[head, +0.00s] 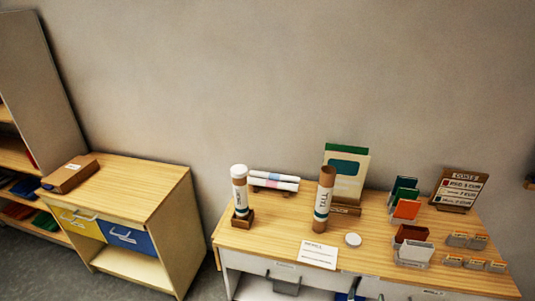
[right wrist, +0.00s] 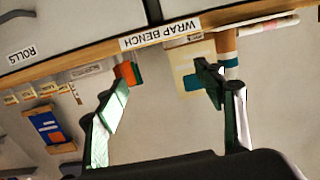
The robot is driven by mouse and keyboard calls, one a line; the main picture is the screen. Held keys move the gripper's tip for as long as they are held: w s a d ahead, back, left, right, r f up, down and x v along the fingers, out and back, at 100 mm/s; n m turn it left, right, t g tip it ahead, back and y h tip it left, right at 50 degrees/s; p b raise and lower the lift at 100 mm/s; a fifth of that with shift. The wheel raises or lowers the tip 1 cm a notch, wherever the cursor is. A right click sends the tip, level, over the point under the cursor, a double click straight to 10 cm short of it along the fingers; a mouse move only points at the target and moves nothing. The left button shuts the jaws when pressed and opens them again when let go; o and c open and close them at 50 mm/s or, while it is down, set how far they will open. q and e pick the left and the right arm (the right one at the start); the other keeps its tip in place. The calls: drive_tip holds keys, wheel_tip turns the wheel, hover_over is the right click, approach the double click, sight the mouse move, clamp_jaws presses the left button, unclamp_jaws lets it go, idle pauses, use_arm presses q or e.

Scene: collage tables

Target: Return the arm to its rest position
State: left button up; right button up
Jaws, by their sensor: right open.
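My right gripper (right wrist: 166,78) shows in the right wrist view, its two green-and-dark fingers spread apart with nothing between them. Seen upside down there, it faces the front edge of the bench labelled WRAP BENCH (right wrist: 160,40), apart from the things on it. I cannot make it out clearly in the head view. My left gripper is in neither view.
The bench (head: 285,240) holds a capped tube (head: 240,190), a brown tube (head: 323,200), rolls (head: 273,181), a white card (head: 318,255), a round lid (head: 353,240), card holders (head: 413,250) and a sign (head: 459,188). A low cabinet (head: 140,190) with a brown box (head: 70,174) stands left.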

drive_tip(key=s+a+f+n+g+y, duration=0.15)
drive_tip(key=s+f, duration=0.25)
drive_tip(key=f, duration=0.9)
drive_tip(key=s+a+f+n+g+y, duration=0.1)
drive_tip(key=s+f+g, duration=0.25)
drive_tip(key=f, duration=0.95)
drive_tip(key=s+a+f+n+g+y, duration=0.15)
drive_tip(key=s+f, duration=0.25)
drive_tip(key=f, duration=0.9)
drive_tip(key=s+d+f+g, duration=0.2)
drive_tip(key=s+f+g, duration=0.3)
drive_tip(key=s+f, duration=1.2)
drive_tip(key=s+d+f+g, duration=0.1)
drive_tip(key=s+f, duration=0.1)
drive_tip(key=s, duration=0.7)
drive_tip(key=s+d+f+g, duration=0.1)
drive_tip(key=s+f+g, duration=0.1)
drive_tip(key=s, duration=0.8)
drive_tip(key=shift+d, duration=0.35)
